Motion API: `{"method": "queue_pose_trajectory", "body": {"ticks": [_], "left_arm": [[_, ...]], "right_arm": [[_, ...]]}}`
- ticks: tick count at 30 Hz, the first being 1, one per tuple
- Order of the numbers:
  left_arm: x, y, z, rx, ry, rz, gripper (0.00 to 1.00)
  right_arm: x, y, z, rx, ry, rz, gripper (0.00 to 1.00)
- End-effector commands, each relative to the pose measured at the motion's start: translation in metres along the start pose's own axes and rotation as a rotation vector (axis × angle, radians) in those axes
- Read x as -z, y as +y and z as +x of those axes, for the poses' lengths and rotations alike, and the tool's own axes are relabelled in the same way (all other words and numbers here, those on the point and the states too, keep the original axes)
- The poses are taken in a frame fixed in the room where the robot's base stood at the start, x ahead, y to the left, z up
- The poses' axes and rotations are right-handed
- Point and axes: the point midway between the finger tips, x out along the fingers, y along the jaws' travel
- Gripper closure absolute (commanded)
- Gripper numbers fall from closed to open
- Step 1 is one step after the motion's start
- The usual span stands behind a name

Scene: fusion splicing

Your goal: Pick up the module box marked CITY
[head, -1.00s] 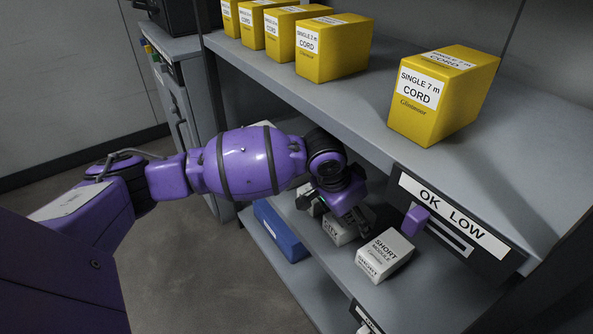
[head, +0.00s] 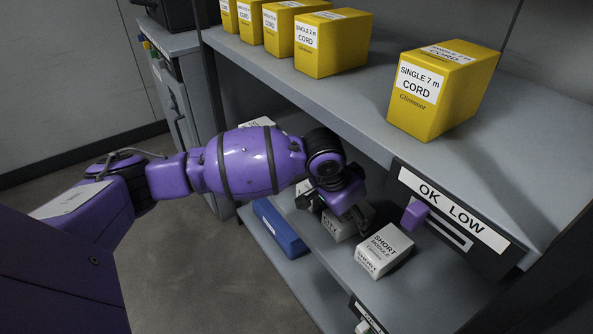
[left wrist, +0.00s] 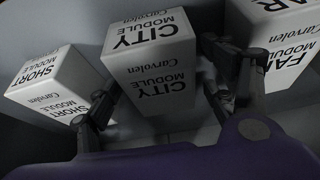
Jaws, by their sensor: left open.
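The grey-white module box marked CITY (left wrist: 152,62) stands in the middle of the left wrist view, its label upside down there. In the head view the CITY box (head: 337,227) is on the lower shelf, partly hidden under my left gripper. My left gripper (left wrist: 162,103) is open, with one finger on either side of the CITY box. I cannot tell whether the fingers touch it. In the head view the left gripper (head: 345,212) comes down over the box. My right gripper does not show.
A SHORT module box (head: 384,250) stands beside CITY, and it also shows in the left wrist view (left wrist: 55,85). A FAR module box (left wrist: 275,42) is on the other side. Yellow cord boxes (head: 445,88) stand on the upper shelf (head: 520,135). A blue box (head: 279,228) lies lower down.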

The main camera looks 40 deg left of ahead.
Motion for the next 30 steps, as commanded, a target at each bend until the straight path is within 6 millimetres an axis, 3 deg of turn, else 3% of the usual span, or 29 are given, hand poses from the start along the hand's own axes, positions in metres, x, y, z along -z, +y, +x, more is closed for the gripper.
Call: {"method": "queue_pose_trajectory", "body": {"ticks": [21, 30], "left_arm": [[0.0015, -0.0001, 0.0010, 0.002, 0.004, 0.001, 0.25], [0.0015, 0.0001, 0.0010, 0.001, 0.004, 0.001, 0.64]], "right_arm": [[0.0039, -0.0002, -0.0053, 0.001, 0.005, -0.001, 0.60], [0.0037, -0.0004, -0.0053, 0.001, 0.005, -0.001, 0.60]]}}
